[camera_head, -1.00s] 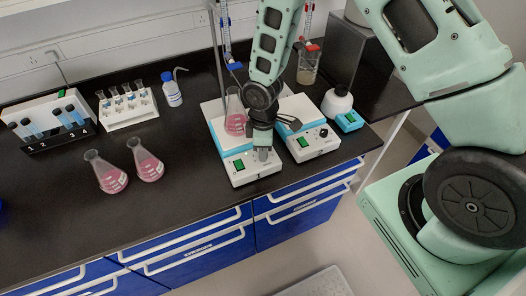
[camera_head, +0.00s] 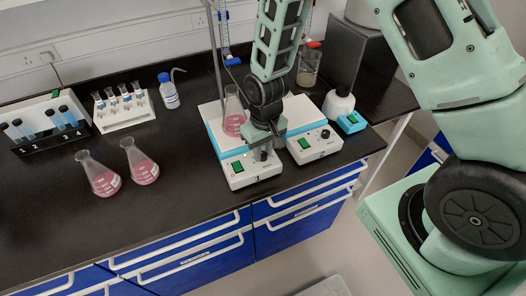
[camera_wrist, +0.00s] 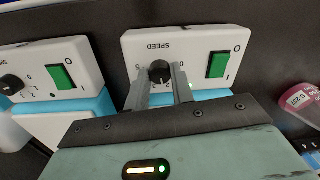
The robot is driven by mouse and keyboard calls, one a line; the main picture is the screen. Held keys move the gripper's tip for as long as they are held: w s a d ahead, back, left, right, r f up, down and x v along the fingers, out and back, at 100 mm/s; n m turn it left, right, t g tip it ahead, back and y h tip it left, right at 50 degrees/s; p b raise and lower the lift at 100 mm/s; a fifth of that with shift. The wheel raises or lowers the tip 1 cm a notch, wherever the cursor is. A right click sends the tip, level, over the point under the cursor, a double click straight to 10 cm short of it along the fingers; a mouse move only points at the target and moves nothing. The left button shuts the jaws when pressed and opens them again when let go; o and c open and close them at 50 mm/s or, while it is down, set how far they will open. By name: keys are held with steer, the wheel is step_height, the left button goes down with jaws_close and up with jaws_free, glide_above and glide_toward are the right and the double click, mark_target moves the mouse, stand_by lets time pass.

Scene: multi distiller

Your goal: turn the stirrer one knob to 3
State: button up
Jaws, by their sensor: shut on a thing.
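Stirrer one (camera_head: 254,172), a white and light-blue unit with a "1" on its front, stands at the bench's front edge in the head view. In the wrist view, stirrer one (camera_wrist: 205,40) appears upside down, with a SPEED label and a green switch (camera_wrist: 218,65). My gripper (camera_wrist: 160,76) is shut on the black knob (camera_wrist: 159,71), a finger on each side. The dial numbers are partly covered, and I cannot read the knob's setting.
A flask of pink liquid (camera_head: 234,122) stands on stirrer one. A second stirrer (camera_head: 316,145) stands close on its right, with its own black knob (camera_wrist: 11,84). Two pink flasks (camera_head: 99,178) (camera_head: 142,168) stand to the left, with clear bench between.

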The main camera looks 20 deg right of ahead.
mark_target(266, 154)
steer(key=m, duration=0.5)
steer(key=shift+m, duration=0.4)
stand_by(0.3)
steer(key=o, duration=1)
step_height(266, 154, up, 18)
steer(key=b, duration=0.2)
steer(key=shift+d+f, duration=0.25)
steer(key=shift+d, duration=0.1)
steer(key=shift+s, duration=0.2)
